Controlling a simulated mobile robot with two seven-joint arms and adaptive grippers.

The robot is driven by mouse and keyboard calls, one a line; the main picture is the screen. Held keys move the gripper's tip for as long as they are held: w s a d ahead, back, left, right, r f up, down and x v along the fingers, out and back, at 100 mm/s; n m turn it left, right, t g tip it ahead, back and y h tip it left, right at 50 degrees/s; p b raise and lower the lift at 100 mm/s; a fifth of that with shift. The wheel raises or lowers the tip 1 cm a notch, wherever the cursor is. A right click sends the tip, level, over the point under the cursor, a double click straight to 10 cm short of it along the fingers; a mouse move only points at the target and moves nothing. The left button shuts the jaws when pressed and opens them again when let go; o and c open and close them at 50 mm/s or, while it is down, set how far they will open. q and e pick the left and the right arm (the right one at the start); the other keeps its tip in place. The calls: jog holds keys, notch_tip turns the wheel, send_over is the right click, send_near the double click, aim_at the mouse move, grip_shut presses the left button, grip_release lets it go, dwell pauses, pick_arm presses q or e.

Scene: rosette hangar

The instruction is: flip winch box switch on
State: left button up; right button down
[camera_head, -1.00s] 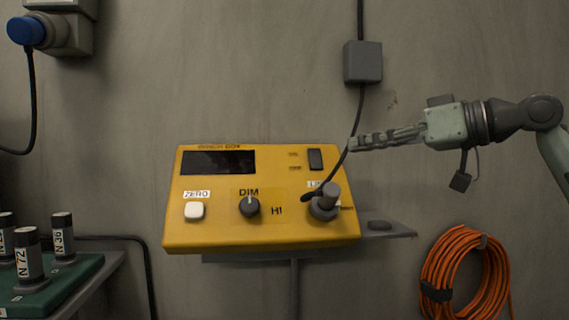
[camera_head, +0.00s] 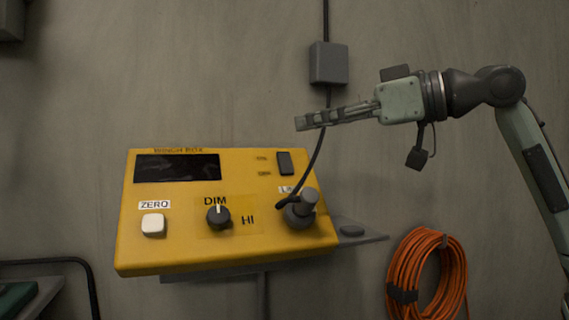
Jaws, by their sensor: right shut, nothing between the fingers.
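The yellow winch box (camera_head: 180,247) sits on a shelf at the wall, with a dark display at its upper left. Its black rocker switch (camera_head: 285,163) is at the upper right of the panel; which way it is tipped is too small to tell. A white ZERO button (camera_head: 153,224), a black DIM knob (camera_head: 218,216) and a grey plug (camera_head: 302,210) with a cable are lower on the panel. My right gripper (camera_head: 301,123) is shut and empty, pointing left, above the switch and apart from it in the picture. My left gripper is not in view.
A black cable runs from the plug up to a grey wall box (camera_head: 328,63), passing by my right gripper's fingers. An orange hose coil (camera_head: 427,273) hangs at the lower right. A green-topped table corner (camera_head: 18,298) shows at the lower left.

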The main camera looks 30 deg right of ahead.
aim_at(285, 163)
jog(key=w+f, duration=0.1)
jog(key=w+d+f, duration=0.1)
jog(key=w, duration=0.1)
jog(key=w+f, duration=0.1)
jog(key=w, duration=0.1)
jog(key=shift+w+d+f+b, duration=0.15)
jog(key=shift+w+f+b, duration=0.15)
jog(key=shift+f, duration=0.1)
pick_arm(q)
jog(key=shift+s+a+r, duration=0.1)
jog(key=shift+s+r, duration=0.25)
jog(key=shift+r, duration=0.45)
pick_arm(e)
jog(key=shift+w+d+f, duration=0.15)
jog(key=shift+w+f, duration=0.25)
jog(key=shift+w, duration=0.15)
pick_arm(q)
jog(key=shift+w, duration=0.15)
pick_arm(e)
jog(key=shift+w+f, duration=0.2)
jog(key=shift+w, duration=0.1)
